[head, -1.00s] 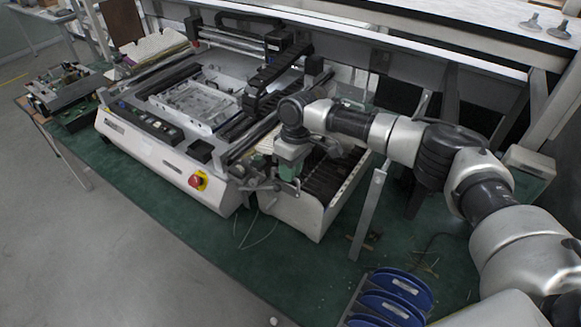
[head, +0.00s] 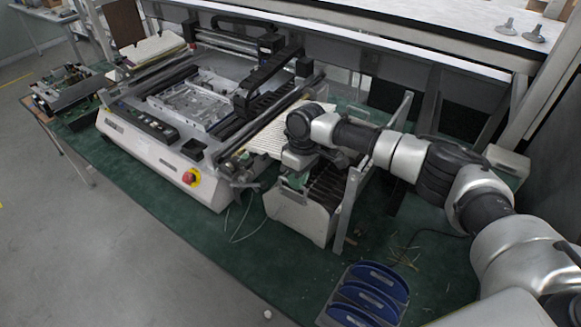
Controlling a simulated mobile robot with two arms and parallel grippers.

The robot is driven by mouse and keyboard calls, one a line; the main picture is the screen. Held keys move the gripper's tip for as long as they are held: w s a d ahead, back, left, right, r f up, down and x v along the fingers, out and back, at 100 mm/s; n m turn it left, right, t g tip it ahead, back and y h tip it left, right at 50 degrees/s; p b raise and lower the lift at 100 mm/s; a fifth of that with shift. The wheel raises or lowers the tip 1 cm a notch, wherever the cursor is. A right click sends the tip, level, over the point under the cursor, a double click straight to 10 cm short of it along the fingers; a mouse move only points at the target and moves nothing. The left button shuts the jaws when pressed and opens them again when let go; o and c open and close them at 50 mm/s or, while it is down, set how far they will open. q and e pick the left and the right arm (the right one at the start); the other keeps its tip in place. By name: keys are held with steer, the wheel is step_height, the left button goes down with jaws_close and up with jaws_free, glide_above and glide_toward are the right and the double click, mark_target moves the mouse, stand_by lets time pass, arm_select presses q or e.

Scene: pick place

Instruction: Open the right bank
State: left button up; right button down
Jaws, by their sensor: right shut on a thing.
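The pick and place machine (head: 160,148) is a white bench unit with a red stop button (head: 190,177) at its front corner. The right bank (head: 298,217) is a pale box with dark slots, on the right of the machine. It stands out from the machine's side, with a gap between them. A pale ribbed strip (head: 270,138) shows on the machine beside the gap. My right gripper (head: 287,181) is at the bank's near left top edge and shut on the bank. Its fingertips are small and partly hidden. My left gripper is not in view.
Blue reels (head: 371,291) stand on the green table (head: 225,240) at the front right. A grey upright post (head: 346,212) is close to the bank's right side. Loose cables lie in front of the gap. The table's front middle is mostly clear.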

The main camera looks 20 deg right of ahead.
steer(key=shift+d, duration=0.2)
steer(key=c, duration=1.6)
jaws_free()
steer(key=shift+w+a, duration=0.1)
steer(key=shift+a, duration=0.15)
steer(key=shift+o, duration=0.6)
steer(key=shift+d, duration=0.1)
arm_select(q)
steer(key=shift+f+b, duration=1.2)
steer(key=shift+b, duration=0.2)
arm_select(e)
steer(key=v, duration=1)
steer(key=shift+r, duration=0.4)
steer(key=shift+d, duration=0.1)
